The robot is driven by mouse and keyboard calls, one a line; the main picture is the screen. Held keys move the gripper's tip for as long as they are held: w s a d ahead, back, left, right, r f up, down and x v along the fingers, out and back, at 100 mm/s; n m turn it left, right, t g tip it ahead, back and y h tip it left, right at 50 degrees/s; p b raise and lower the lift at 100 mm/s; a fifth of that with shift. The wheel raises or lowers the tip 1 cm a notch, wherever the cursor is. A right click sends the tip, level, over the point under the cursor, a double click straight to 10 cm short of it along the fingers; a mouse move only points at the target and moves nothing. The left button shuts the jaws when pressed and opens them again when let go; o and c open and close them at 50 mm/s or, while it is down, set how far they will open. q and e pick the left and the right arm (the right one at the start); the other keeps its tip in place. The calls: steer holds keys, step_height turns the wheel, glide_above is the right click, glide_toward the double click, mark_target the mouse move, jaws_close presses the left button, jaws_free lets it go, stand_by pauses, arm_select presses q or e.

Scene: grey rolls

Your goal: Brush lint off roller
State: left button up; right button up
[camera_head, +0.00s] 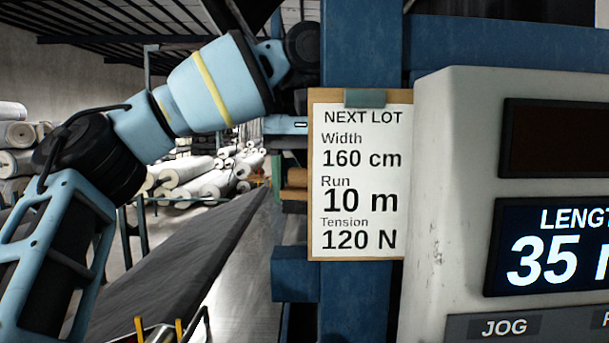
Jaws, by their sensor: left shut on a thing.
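My left arm comes in from the left edge, bends at a black joint and reaches up and right as a light blue link with a yellow band. Its dark far end, with my left gripper (291,98), is beside the blue post. The gripper's fingers and what it is shut on are too dark and partly hidden to make out. No roller with lint and no brush can be clearly told. A short metallic piece (158,334) shows between two orange uprights at the bottom edge, cut off by the frame.
A blue post (346,298) carries a clipboard notice (360,180) reading 160 cm, 10 m, 120 N. A grey control box (450,120) with a length display fills the right side. A long dark belt or table (180,250) runs back toward stacked pale rolls (195,175).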

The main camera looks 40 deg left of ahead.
arm_select(q)
steer(key=shift+f, duration=1.05)
stand_by(0.8)
steer(key=shift+w, duration=0.1)
steer(key=shift+w+a, duration=1.05)
steer(key=shift+w, duration=0.15)
steer(key=shift+w+a+f, duration=0.15)
steer(key=shift+w+a, duration=0.85)
steer(key=shift+w, duration=0.2)
steer(key=shift+w+a, duration=1.1)
steer(key=shift+w, duration=0.2)
steer(key=shift+w+a, duration=1.1)
steer(key=shift+w, duration=0.15)
